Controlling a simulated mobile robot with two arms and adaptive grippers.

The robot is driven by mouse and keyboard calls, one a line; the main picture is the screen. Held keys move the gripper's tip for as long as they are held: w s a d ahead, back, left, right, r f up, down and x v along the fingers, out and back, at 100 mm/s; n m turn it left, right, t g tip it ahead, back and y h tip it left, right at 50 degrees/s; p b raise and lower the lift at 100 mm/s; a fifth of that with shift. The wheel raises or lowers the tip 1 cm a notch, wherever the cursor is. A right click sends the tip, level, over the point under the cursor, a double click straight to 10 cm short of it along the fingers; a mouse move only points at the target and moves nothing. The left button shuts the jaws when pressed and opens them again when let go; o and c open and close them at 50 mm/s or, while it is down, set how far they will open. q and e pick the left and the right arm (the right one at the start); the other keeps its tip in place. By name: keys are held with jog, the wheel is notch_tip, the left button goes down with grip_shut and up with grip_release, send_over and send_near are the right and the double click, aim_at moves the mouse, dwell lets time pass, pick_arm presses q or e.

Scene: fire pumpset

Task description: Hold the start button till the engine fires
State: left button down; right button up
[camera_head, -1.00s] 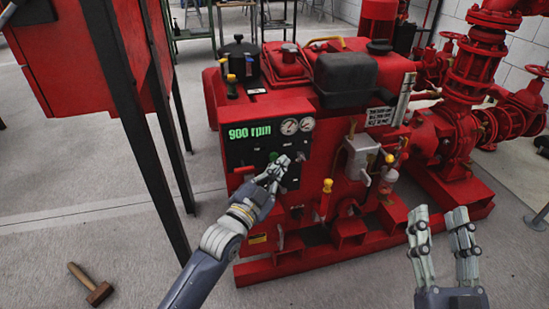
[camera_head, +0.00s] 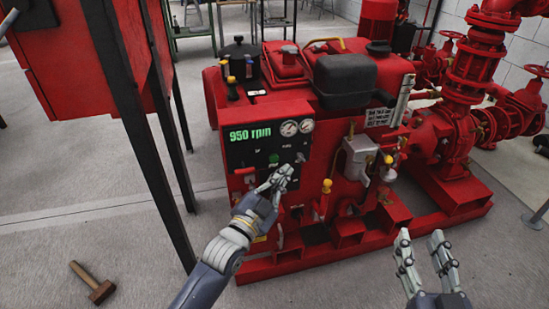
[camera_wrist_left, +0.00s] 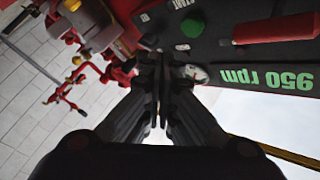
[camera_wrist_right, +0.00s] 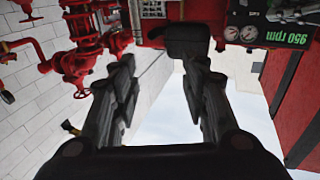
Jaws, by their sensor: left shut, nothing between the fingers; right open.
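The green start button (camera_head: 274,159) is on the engine's black control panel (camera_head: 240,155), and it shows in the left wrist view (camera_wrist_left: 193,28) beside its START label. The panel's green display (camera_head: 250,134) reads 950 rpm. My left gripper (camera_head: 284,173) is shut and empty, just below and right of the button in the head view. The button is uncovered, and the fingertips appear apart from it. My right gripper (camera_head: 420,236) is open and empty at lower right, away from the panel.
The red engine and pumpset (camera_head: 335,150) fills the middle, with red pipework and valves (camera_head: 475,60) at right. A red cabinet on dark legs (camera_head: 130,90) stands at left. A hammer (camera_head: 92,284) lies on the floor at lower left. The floor in front is otherwise clear.

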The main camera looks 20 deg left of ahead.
pick_arm(q)
jog(key=shift+s+d+p, duration=0.5)
jog(key=shift+s+d, duration=0.1)
jog(key=shift+s, duration=0.3)
pick_arm(e)
jog(key=shift+s+d+f+g+h, duration=0.15)
jog(key=shift+f+g, duration=0.3)
jog(key=shift+f, duration=0.45)
jog(key=shift+s+d+f+g+h, duration=0.2)
jog(key=shift+f+g, duration=0.3)
jog(key=shift+f, duration=0.35)
jog(key=shift+s+d+f+g+h, duration=0.15)
jog(key=shift+f+g, duration=0.3)
jog(key=shift+f, duration=0.45)
